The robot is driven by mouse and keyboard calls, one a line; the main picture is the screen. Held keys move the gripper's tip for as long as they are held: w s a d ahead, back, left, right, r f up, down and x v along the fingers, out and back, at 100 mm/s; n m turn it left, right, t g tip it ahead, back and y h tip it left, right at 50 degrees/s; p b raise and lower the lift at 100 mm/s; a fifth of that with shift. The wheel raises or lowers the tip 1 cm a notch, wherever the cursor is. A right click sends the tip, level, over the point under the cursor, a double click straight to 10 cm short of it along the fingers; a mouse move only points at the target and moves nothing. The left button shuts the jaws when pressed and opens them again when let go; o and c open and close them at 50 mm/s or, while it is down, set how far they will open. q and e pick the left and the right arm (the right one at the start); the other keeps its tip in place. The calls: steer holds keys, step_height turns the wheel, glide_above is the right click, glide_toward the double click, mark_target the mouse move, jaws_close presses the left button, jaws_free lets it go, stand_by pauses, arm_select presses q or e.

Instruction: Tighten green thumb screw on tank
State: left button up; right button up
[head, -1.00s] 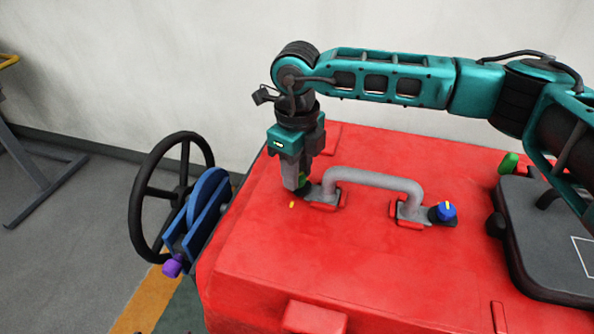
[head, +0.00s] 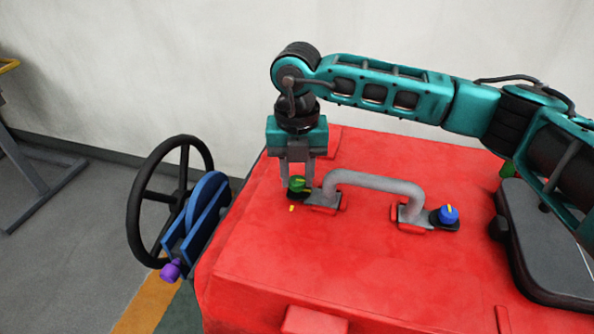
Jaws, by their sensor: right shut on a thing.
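The green thumb screw (head: 298,185) stands at the left foot of the grey handle on top of the red tank (head: 290,255). A yellow mark shows on its top. My right gripper (head: 297,181) points straight down over it, with one finger on each side, shut on the screw. A small yellow mark (head: 292,208) lies on the tank surface just in front of the screw. My left gripper is not in view.
A grey handle (head: 375,182) arches right of the screw. A blue thumb screw (head: 448,214) stands at its right foot. A black lid (head: 545,245) is at the right. A black handwheel (head: 135,215), blue bracket (head: 205,205) and purple knob (head: 171,271) are at the left.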

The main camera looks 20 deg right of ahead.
steer(key=m, duration=0.4)
steer(key=shift+w+r+m, duration=0.15)
steer(key=shift+r+m, duration=0.15)
steer(key=m+p, duration=0.1)
steer(key=m, duration=0.2)
steer(key=shift+d+m, duration=0.1)
steer(key=shift+m, duration=0.3)
steer(key=shift+m+p, duration=0.45)
steer(key=shift+m, duration=0.95)
steer(key=m+p, duration=0.1)
steer(key=m, duration=0.1)
steer(key=shift+r+m, duration=0.1)
steer(key=shift+m, duration=0.2)
steer(key=m+p, duration=0.1)
steer(key=m, duration=0.2)
steer(key=shift+p, duration=0.35)
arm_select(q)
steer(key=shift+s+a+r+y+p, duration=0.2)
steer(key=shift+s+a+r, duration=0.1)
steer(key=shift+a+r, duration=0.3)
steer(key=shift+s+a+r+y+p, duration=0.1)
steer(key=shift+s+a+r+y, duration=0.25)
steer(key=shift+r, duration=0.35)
arm_select(e)
steer(key=shift+m, duration=0.8)
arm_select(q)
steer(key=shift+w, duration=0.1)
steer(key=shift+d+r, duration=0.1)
